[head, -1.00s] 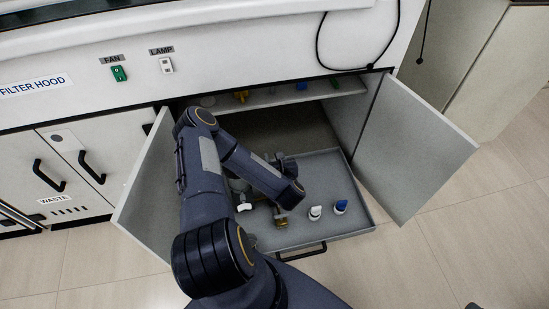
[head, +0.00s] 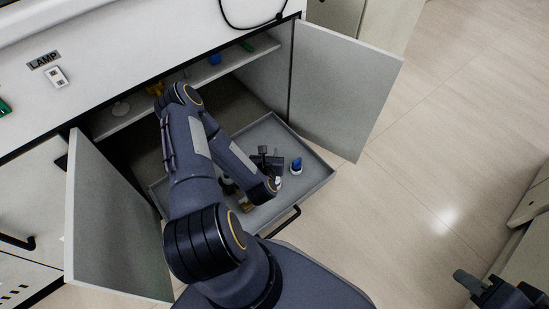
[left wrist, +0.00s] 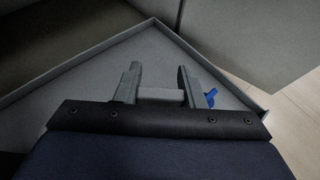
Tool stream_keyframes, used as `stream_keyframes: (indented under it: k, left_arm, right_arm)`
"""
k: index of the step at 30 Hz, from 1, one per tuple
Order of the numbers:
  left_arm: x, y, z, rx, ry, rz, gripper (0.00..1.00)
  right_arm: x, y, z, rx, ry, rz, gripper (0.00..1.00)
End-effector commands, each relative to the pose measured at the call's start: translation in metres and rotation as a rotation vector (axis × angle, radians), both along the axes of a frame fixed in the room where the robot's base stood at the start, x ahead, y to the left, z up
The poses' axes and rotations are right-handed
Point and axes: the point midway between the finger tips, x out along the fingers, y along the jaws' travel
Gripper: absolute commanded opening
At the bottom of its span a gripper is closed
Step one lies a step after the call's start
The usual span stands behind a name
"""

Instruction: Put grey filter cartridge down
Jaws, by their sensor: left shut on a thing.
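My left gripper (head: 264,158) is over the grey pull-out tray (head: 318,186) of the open cabinet, partly hidden behind my own arm in the head view. In the left wrist view, its two fingers (left wrist: 160,80) stand apart with a plain grey block, seemingly the grey filter cartridge (left wrist: 162,95), between them. The cartridge cannot be made out in the head view. Whether it touches the tray cannot be told. My right gripper (head: 472,284) is at the lower right over the floor, partly cut off; its jaw opening is unclear.
A blue-capped item (head: 296,166) stands on the tray's right part; it shows blue in the left wrist view (left wrist: 211,97). A brass-coloured item (head: 246,204) is near the front. Open doors (head: 345,85) flank the tray. The shelf (head: 185,82) above holds small coloured items.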

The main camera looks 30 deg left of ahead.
Motion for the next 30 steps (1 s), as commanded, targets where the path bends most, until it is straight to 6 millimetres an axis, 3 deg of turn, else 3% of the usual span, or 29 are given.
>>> stream_keyframes:
  k: [5, 15, 18, 22, 30]
  left_arm:
    - [0.007, 0.008, -0.011, 0.002, 0.002, -0.012, 0.14]
    - [0.064, 0.068, -0.048, 0.003, 0.000, -0.010, 0.14]
    - [0.074, 0.078, -0.070, 0.000, 0.004, -0.012, 0.14]
    - [0.084, 0.089, -0.087, -0.001, 0.003, -0.012, 0.14]
    - [0.093, 0.098, -0.102, -0.001, 0.004, -0.013, 0.14]
  right_arm:
    - [0.000, 0.000, -0.009, 0.000, 0.000, 0.000, 0.31]
    - [0.000, 0.000, -0.044, 0.000, 0.000, 0.000, 0.31]
    - [0.000, 0.000, -0.056, 0.000, 0.000, 0.000, 0.31]
    - [0.000, 0.000, -0.065, 0.000, 0.000, 0.000, 0.31]
    - [0.000, 0.000, -0.073, 0.000, 0.000, 0.000, 0.31]
